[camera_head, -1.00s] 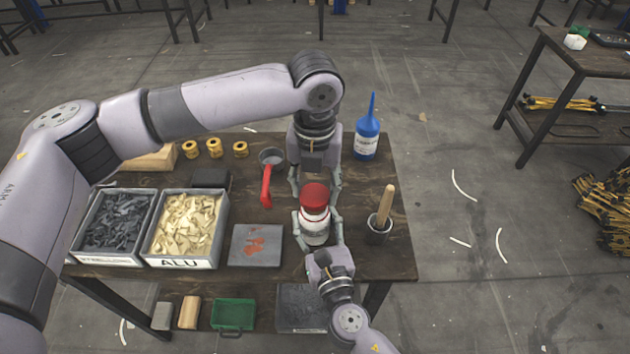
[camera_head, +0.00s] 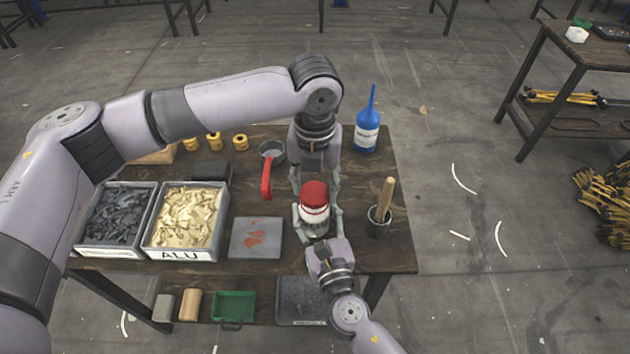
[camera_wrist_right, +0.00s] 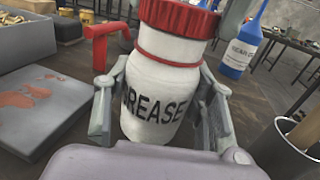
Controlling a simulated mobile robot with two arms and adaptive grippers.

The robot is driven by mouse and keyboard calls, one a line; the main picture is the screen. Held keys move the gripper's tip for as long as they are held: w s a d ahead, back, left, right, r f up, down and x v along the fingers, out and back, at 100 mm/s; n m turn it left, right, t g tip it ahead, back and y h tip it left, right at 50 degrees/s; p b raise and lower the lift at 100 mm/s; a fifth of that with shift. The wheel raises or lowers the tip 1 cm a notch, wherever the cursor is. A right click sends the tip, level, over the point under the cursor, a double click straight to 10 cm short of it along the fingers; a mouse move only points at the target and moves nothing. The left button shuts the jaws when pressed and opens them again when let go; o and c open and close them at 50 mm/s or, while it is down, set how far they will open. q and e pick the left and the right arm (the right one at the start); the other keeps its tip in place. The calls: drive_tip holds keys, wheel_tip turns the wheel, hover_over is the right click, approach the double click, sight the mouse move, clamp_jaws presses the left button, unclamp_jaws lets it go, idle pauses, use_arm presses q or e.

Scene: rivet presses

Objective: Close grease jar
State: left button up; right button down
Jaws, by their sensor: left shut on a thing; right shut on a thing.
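The white grease jar (camera_head: 314,226), marked GREASE, is upright above the table's right half. The right wrist view shows its body (camera_wrist_right: 155,112) large, with a red ring around the upper part. A red lid (camera_head: 314,193) is at its top and also shows in the right wrist view (camera_wrist_right: 178,17). I cannot tell whether it is fully seated. My left gripper (camera_head: 316,188) reaches down from behind and is shut on the lid. My right gripper (camera_head: 317,222) comes from the front and is shut on the jar body; its fingers flank the jar in the wrist view (camera_wrist_right: 160,100).
A blue bottle (camera_head: 367,140) stands behind right. A cup with a wooden handle (camera_head: 379,227) stands close on the right.

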use_arm(q)
drive_tip(key=shift+f, duration=0.6)
idle(0.3)
drive_tip(key=m, duration=0.5)
drive_tip(key=shift+d+m, duration=0.15)
drive_tip(key=shift+m, duration=0.15)
drive_tip(key=m, duration=0.4)
drive_tip(key=shift+s, duration=0.1)
drive_tip(key=o, duration=0.7)
drive_tip(key=shift+c, duration=0.2)
drive_tip(key=shift+r, duration=0.1)
